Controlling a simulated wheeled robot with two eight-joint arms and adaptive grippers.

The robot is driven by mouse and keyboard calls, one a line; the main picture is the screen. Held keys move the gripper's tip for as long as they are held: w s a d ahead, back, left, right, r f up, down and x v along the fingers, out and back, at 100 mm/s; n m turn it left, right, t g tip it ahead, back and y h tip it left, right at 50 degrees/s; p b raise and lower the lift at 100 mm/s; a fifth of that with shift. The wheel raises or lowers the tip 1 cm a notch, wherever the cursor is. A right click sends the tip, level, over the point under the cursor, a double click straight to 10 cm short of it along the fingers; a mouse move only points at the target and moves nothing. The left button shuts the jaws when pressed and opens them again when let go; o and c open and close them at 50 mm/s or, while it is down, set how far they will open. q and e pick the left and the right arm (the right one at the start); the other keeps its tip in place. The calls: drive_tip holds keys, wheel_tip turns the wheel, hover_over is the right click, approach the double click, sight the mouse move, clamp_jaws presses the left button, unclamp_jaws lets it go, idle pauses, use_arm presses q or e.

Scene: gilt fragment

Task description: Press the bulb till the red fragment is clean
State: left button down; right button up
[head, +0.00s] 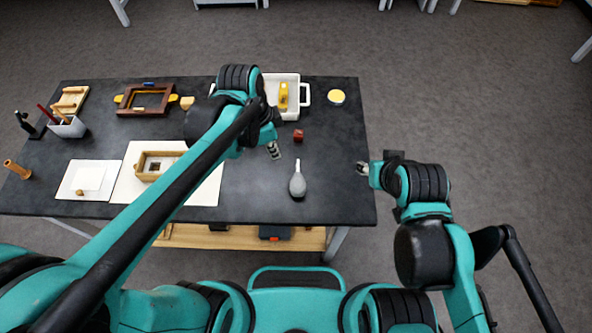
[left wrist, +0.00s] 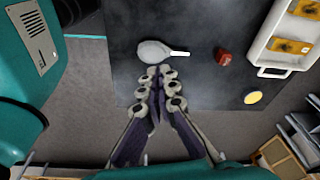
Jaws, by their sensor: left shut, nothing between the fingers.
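The grey bulb (head: 297,186) with a thin pale nozzle lies on the dark table, its nozzle pointing toward the back. In the left wrist view the bulb (left wrist: 152,51) appears just beyond my fingertips. The small red fragment (head: 298,135) sits behind the bulb, apart from the nozzle tip; it also shows in the left wrist view (left wrist: 224,57). My left gripper (head: 274,151) is shut and empty, left of the bulb and fragment in the head view; its fingers (left wrist: 158,78) are together. My right gripper (head: 363,168) hangs past the table's right edge, too small to judge.
A white tray (head: 305,92) with yellow pieces stands behind the fragment, beside a round yellow-topped item (head: 336,97). Left are a wooden frame (head: 147,99), a cream mat (head: 205,191), a wooden box and a tool cup (head: 67,127). The table right of the bulb is clear.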

sight(297, 182)
use_arm(q)
drive_tip(key=d+m, duration=0.1)
drive_tip(key=d+m+g+p, duration=0.1)
drive_tip(key=d+m, duration=0.1)
drive_tip(key=shift+w+d+f+m+g, duration=0.1)
drive_tip(key=shift+w+f+m+g, duration=0.1)
drive_tip(key=shift+w+m+g, duration=0.15)
drive_tip(key=f+b, duration=0.1)
drive_tip(key=f, duration=0.3)
drive_tip(key=d+f+b, duration=0.1)
drive_tip(key=f+b, duration=0.1)
drive_tip(key=f, duration=0.3)
drive_tip(key=d+f+b, duration=0.1)
drive_tip(key=f, duration=0.3)
drive_tip(key=shift+s+d+f+b, duration=0.2)
drive_tip(key=shift+s+f+b, duration=0.15)
drive_tip(key=shift+f, duration=0.05)
